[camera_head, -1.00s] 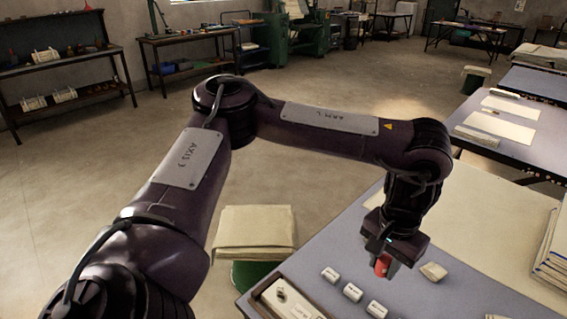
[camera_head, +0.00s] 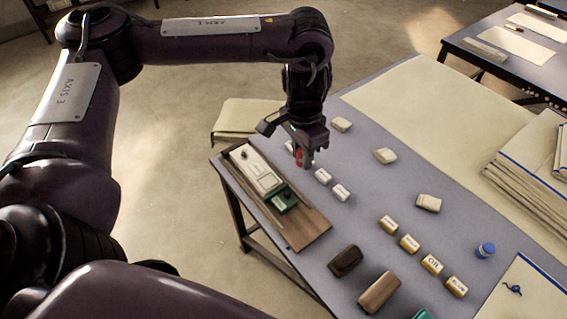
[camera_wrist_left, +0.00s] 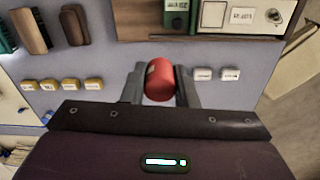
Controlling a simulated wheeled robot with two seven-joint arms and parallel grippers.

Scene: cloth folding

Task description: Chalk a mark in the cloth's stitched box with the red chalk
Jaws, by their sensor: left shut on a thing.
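My left gripper (camera_head: 304,163) is shut on the red chalk (camera_head: 299,156) above the table's far left part, near a row of small white labelled blocks (camera_head: 341,192). In the left wrist view the red chalk (camera_wrist_left: 160,80) sits between the two grey fingers. A large cream cloth (camera_head: 430,110) lies flat on the table's far right side. A smaller cloth with a blue edge (camera_head: 530,290) lies at the lower right, cut off by the frame. I cannot make out a stitched box on either. My right gripper is not in view.
A wooden tray (camera_head: 309,228) with labelled items lies along the table's left edge. Several yellow labelled blocks (camera_head: 409,243), cream blocks (camera_head: 385,155), brown blocks (camera_head: 379,292) and a blue-capped jar (camera_head: 486,250) stand on the table. Folded cloths (camera_head: 525,180) are stacked at right.

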